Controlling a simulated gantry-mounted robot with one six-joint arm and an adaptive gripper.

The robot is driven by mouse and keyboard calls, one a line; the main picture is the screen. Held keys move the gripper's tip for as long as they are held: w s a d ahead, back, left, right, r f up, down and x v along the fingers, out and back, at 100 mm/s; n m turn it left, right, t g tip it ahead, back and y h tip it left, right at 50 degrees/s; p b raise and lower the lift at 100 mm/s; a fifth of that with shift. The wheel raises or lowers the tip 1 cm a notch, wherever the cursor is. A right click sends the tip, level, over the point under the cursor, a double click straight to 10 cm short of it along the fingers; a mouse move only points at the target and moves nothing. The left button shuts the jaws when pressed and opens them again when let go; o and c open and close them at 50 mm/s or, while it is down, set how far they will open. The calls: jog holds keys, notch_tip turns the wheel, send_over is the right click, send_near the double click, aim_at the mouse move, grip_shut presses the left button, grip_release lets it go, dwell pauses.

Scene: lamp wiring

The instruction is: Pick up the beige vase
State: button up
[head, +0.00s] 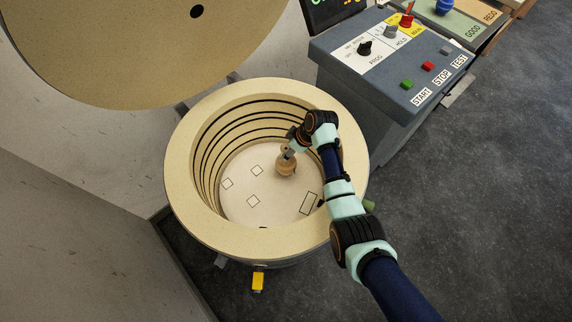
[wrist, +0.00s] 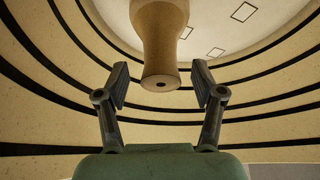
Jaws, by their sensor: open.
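The beige vase (head: 287,164) stands on the pale floor inside the round kiln-like chamber (head: 188,198), right of the floor's centre. In the wrist view the vase (wrist: 159,45) appears at the top middle, with its flared rim and small dark mouth towards me. My gripper (head: 289,153) is down inside the chamber at the vase's upper part. In the wrist view my gripper (wrist: 160,88) is open, with one finger on each side of the vase's rim and a visible gap on both sides. The vase's far end is cut off by the wrist view's edge.
The chamber wall with dark grooves surrounds the vase, and my arm reaches over its right rim. A large round lid (head: 130,60) stands open at upper left. A grey control box (head: 390,65) with buttons stands at upper right. Marked outlines on the chamber floor are bare.

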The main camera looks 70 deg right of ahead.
aim_at(286, 169)
jog(key=x, duration=0.3)
jog(key=shift+b, duration=0.35)
jog(key=shift+c, duration=0.2)
grip_shut()
